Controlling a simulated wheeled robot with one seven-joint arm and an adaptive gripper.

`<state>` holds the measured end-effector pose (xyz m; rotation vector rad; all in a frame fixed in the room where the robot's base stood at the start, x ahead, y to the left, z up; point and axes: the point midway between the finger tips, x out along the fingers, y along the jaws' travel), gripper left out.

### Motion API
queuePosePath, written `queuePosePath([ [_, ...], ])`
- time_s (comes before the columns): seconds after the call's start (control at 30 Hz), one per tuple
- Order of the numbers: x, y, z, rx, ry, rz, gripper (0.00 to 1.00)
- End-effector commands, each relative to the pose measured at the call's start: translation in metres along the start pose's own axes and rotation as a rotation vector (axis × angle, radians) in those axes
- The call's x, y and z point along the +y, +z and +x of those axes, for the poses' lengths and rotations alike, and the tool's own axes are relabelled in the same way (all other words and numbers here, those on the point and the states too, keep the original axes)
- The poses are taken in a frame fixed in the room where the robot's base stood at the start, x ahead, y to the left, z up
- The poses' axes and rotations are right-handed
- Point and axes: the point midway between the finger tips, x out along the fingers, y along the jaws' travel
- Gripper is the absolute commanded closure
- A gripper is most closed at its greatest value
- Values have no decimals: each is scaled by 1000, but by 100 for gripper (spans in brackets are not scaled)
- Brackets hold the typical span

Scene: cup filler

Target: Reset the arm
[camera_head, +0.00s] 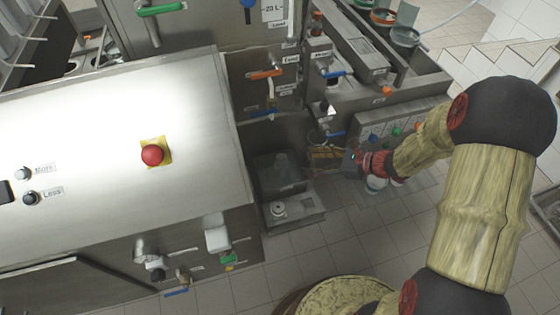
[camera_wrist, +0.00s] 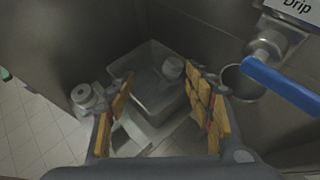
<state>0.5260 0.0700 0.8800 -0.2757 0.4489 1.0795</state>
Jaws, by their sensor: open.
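My arm comes in from the right side of the head view. My gripper (camera_head: 328,154) is small there, in front of the steel machine and to the right of a grey basin (camera_head: 278,178). In the wrist view my gripper (camera_wrist: 160,80) has its two yellow-padded fingers spread apart, with nothing held between them. Beyond the fingers the same grey basin (camera_wrist: 150,58) shows, with a small round grey piece inside it.
A blue-handled tap (camera_wrist: 280,85) labelled Drip is close on the right in the wrist view. A red button (camera_head: 152,155) sits on the sloped steel panel (camera_head: 90,120). Orange, blue and green valve handles line the machines. Tiled floor (camera_head: 400,225) is clear below the arm.

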Motion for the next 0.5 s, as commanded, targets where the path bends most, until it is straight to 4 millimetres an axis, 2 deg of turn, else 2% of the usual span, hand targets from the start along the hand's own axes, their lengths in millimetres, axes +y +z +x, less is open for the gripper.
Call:
queuePosePath([
  [0.3, 1, -2, 0, 7, 3, -38, 47],
  [0.37, 12, -10, 0, 31, 40, -90, 47],
  [0.5, 60, -32, -10, 113, 191, -258, 47],
])
